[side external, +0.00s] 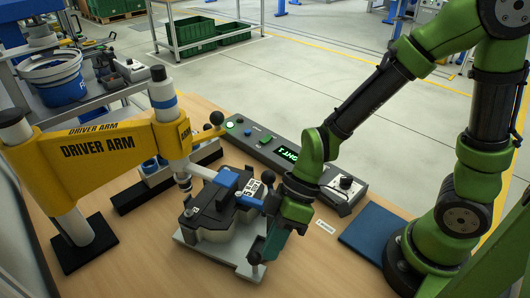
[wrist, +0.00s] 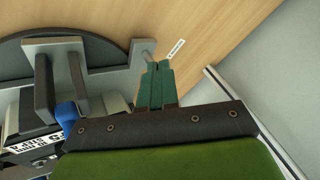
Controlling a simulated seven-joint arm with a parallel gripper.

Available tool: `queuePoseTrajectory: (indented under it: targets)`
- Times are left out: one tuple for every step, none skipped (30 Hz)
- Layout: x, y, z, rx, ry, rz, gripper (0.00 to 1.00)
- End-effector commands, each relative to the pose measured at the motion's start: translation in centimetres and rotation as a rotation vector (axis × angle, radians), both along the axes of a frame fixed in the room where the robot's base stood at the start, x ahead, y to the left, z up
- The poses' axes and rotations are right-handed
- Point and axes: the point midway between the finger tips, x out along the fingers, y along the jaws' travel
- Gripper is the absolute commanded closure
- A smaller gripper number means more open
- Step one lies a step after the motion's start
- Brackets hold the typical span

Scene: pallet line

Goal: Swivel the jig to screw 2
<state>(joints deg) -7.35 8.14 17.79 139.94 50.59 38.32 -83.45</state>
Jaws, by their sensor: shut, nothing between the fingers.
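The jig is a light grey plate (side external: 215,250) on the wooden table, bearing a dark housing (side external: 212,212) with a blue clamp part (side external: 245,187). In the wrist view the jig's grey frame (wrist: 108,72) sits over a dark round base (wrist: 15,55). My gripper (side external: 259,250) is at the jig's near right corner, teal fingers pointing down. In the wrist view its fingers (wrist: 157,68) are together and empty, close beside a grey post (wrist: 147,58) at the frame's end. I cannot tell whether they touch. The yellow driver arm (side external: 98,148) reaches over the jig's far left side. The screws cannot be made out.
A grey control box (side external: 270,150) with a lit display and a knob lies behind the jig. A blue mat (side external: 374,234) and a small white label (side external: 325,227) lie to the right. A dark rack with blue-topped items (side external: 150,165) stands behind left. Bare table shows at the front right.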

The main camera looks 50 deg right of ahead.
Motion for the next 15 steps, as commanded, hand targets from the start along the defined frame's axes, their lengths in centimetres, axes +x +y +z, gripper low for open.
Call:
queuePoseTrajectory:
  targets:
    - [0.0, 0.4, 0.0, 0.000, 0.000, -0.023, 1.00]
    - [0.0, 0.6, 0.0, 0.000, 0.000, -0.038, 1.00]
    - [0.2, 0.9, 0.0, 0.000, 0.001, -0.060, 1.00]
    - [0.2, 1.1, 0.0, 0.000, 0.000, -0.075, 1.00]
    - [0.3, 1.3, 0.0, 0.000, 0.000, -0.090, 1.00]
    - [0.4, 1.6, 0.0, 0.001, 0.000, -0.109, 1.00]
    - [0.5, 1.8, 0.0, -0.001, 0.000, -0.125, 1.00]
    - [0.6, 2.0, 0.0, 0.001, 0.000, -0.141, 1.00]
    - [0.7, 2.2, 0.0, 0.000, 0.001, -0.161, 1.00]
    - [0.8, 2.4, 0.0, 0.000, 0.000, -0.176, 1.00]
    - [0.9, 2.5, 0.0, 0.000, 0.000, -0.190, 1.00]
    - [1.0, 2.8, 0.0, 0.000, 0.000, -0.208, 1.00]
    - [1.1, 3.0, 0.0, 0.000, 0.000, -0.221, 1.00]
    - [1.2, 3.1, 0.0, 0.000, 0.000, -0.234, 1.00]
    - [1.3, 3.4, 0.0, 0.000, 0.000, -0.252, 1.00]
